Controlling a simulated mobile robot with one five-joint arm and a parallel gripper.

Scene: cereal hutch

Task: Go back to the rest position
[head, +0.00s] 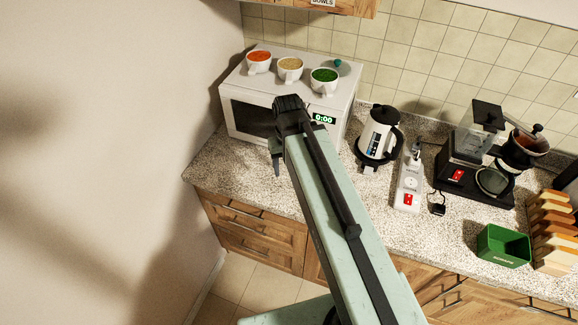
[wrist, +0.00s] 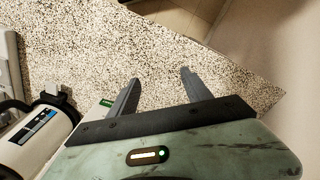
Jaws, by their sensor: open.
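My gripper (wrist: 160,92) is open and empty in the wrist view, its two dark fingers apart above the speckled countertop (wrist: 90,45). In the head view my gripper (head: 276,160) is at the end of my pale green arm, in front of the white microwave (head: 250,97). The finger that shows there points down. The arm hides part of the microwave's front and some of the counter.
A kettle (head: 377,135), power strip (head: 409,180), coffee maker (head: 470,165), green box (head: 503,247) and bread rack (head: 553,235) stand to the right. A wall (head: 110,150) bounds the left.

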